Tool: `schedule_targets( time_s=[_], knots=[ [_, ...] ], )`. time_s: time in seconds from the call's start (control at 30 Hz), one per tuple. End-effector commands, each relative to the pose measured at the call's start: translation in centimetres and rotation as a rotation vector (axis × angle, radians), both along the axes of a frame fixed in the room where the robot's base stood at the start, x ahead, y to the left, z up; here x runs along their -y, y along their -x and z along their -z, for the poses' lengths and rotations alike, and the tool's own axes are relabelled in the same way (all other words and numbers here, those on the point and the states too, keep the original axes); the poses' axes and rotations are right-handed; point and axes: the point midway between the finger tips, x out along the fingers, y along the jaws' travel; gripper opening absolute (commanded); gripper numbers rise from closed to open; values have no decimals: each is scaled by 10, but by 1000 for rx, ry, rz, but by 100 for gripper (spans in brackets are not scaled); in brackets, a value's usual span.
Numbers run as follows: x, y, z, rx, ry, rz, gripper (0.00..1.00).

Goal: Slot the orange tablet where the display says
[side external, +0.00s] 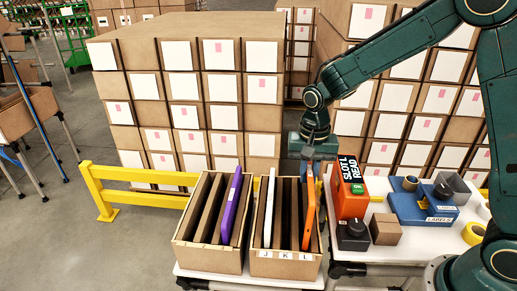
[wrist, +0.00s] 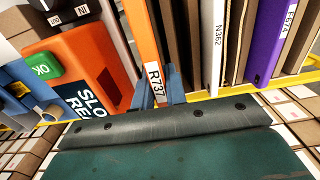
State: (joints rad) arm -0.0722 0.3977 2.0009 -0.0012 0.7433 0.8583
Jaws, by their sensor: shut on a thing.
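My gripper (side external: 314,165) is shut on the orange tablet (side external: 308,222) at its upper end. In the wrist view, the orange tablet (wrist: 141,32) carries the label R737 and stands between the fingers (wrist: 157,95). It is at the right end of the right carton (side external: 285,267), above the last of the letters J, K, L. Its lower end is hidden by the front wall, so I cannot tell whether it touches the floor. The orange-red display (side external: 349,187) shows "SLOT", a character that looks like L, and "READ"; it also shows in the wrist view (wrist: 95,62).
A white tablet (side external: 269,205) leans in the right carton. A purple tablet (side external: 231,205) leans in the left carton (side external: 208,256). Dark dividers separate the slots. A blue box (side external: 423,207), tape rolls and a small brown box (side external: 385,229) crowd the right table.

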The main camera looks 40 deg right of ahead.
Motion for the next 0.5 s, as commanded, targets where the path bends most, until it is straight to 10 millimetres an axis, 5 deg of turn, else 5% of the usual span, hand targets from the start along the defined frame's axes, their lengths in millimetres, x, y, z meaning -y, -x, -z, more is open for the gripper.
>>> schedule_targets(
  time_s=[0.5],
  knots=[
    [0, 0, 24, 0, 0, 0, 0]
  ],
)
